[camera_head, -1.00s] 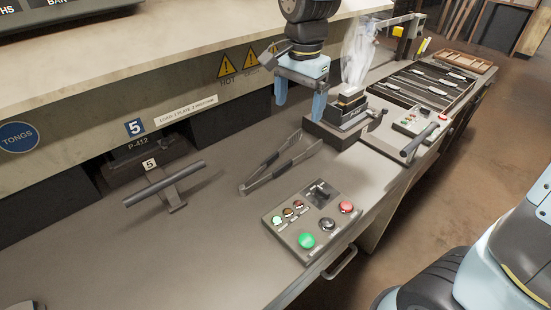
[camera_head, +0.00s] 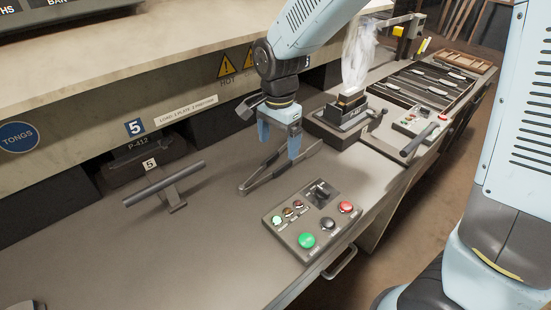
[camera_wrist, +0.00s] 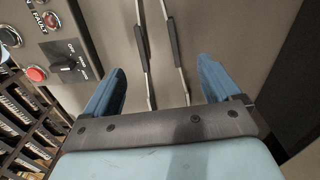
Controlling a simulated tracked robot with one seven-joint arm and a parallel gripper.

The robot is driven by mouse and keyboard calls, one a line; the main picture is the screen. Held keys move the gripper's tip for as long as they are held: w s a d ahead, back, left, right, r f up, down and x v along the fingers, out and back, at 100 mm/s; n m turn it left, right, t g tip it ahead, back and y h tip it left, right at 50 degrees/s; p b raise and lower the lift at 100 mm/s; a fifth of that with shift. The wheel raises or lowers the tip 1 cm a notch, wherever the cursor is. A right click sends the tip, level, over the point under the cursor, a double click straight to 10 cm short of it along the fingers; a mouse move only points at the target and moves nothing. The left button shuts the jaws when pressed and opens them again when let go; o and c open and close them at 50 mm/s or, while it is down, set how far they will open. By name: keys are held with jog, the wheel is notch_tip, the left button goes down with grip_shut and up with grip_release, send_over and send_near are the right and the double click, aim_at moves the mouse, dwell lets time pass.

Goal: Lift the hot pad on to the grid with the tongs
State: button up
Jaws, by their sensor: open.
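The grey tongs (camera_head: 265,178) lie on the bench with their two arms spread in a V. My gripper (camera_head: 279,147) is open above the far end of the tongs, fingers pointing down. In the wrist view, the tongs' dark grips (camera_wrist: 143,46) lie between the fingers of my gripper (camera_wrist: 162,75), which is not closed on them.
A control panel (camera_head: 316,222) with several buttons is close to the right of the tongs. A T-shaped handle (camera_head: 165,184) stands at left. A second panel (camera_head: 416,122) and a lever handle (camera_head: 418,143) are at right.

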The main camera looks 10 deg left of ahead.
aim_at(275, 160)
jog(key=shift+w+d+f, duration=0.1)
jog(key=shift+d+f, duration=0.05)
jog(key=shift+f, duration=2.45)
jog(key=shift+c, duration=0.4)
grip_shut()
